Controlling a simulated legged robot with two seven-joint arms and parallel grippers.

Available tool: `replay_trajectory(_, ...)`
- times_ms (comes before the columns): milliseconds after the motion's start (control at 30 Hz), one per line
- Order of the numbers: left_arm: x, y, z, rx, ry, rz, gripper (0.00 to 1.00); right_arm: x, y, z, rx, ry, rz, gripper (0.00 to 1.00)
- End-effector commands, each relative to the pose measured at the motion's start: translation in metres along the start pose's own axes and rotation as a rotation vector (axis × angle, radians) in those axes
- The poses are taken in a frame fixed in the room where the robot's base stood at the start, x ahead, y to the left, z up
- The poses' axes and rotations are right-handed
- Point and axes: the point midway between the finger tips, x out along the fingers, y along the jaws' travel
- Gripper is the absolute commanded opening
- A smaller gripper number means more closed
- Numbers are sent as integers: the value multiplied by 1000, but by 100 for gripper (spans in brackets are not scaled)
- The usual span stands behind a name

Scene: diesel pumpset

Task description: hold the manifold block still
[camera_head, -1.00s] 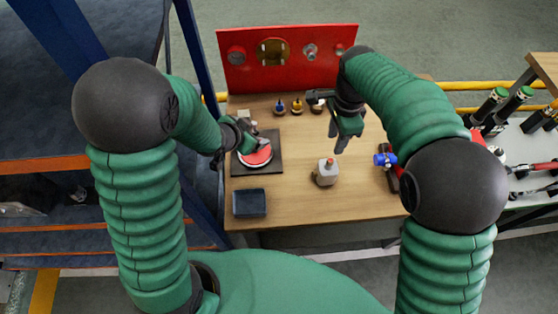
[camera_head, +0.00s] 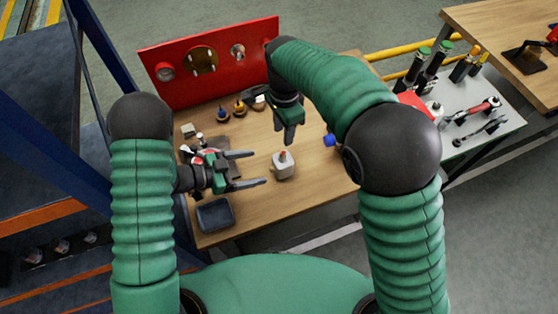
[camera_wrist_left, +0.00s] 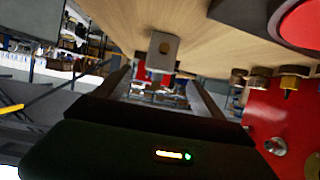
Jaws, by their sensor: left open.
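The manifold block appears to be the pale grey block (camera_head: 284,167) with an orange-red top, standing on the wooden table. My left gripper (camera_head: 262,167) is open, with its two fingers pointing right toward the block. The block is just beyond the fingertips, apart from them. In the left wrist view the block (camera_wrist_left: 163,50) shows a round hole in its face and lies ahead, between the lines of the open fingers (camera_wrist_left: 159,75). My right gripper (camera_head: 285,134) hangs fingers down above the table, behind the block and clear of it; its jaw gap is unclear.
A red upright panel (camera_head: 218,62) stands at the table's back edge. Several small coloured-top parts (camera_head: 239,107) sit before it. A dark tray (camera_head: 216,214) is at the front left. A blue part (camera_head: 329,140) lies right of the block, partly hidden by my right arm.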

Motion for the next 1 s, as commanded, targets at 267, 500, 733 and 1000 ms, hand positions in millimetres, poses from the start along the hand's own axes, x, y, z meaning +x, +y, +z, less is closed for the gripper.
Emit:
replay_trajectory(267,66,0,1,0,0,3,80,0,0,1,0,1,0,36)
replay_trajectory(500,104,0,0,1,-1,0,80,0,0,1,0,1,0,36)
replay_trajectory(733,110,0,0,-1,0,-2,80,0,0,1,0,1,0,36)
replay_trajectory(1000,109,-1,0,0,0,-2,57,0,0,1,0,1,0,36)
